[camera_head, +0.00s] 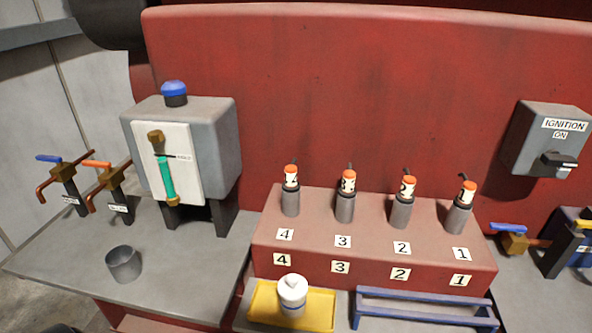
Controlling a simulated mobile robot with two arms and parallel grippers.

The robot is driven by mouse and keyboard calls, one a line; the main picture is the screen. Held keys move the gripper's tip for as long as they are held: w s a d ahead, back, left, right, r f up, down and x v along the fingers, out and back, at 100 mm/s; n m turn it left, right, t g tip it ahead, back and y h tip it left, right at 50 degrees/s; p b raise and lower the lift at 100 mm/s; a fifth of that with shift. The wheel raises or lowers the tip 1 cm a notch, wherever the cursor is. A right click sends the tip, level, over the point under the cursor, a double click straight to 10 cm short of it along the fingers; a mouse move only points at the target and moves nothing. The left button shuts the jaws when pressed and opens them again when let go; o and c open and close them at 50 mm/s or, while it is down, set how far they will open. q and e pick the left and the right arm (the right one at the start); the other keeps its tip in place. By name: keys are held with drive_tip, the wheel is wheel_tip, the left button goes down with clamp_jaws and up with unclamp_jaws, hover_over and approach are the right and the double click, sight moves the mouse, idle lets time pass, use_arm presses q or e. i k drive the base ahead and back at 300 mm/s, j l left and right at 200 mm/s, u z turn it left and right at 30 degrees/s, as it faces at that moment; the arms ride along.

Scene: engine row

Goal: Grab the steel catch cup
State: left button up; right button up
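The steel catch cup (123,264) is a small grey open-topped cylinder. It stands upright on the grey left bench (185,285), near the bench's front edge. Its inside looks empty, though its bottom is hard to make out. Nothing touches it. Neither of my grippers shows in the head view.
Two valves, one blue-handled (64,180) and one orange-handled (112,187), stand behind the cup. A grey tank (218,140) with a sight glass stands right of them. A yellow tray (262,305) holds a white bottle (292,294). A blue rack (425,308) lies right of it.

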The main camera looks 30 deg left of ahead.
sight(123, 264)
drive_tip(key=u, duration=2.25)
drive_tip(key=i+j+z, duration=0.2)
drive_tip(key=j, duration=0.25)
drive_tip(key=j+z, duration=0.2)
drive_tip(key=j, duration=0.2)
drive_tip(key=i+j+z, duration=0.1)
drive_tip(key=j+z, duration=0.15)
drive_tip(key=j, duration=0.25)
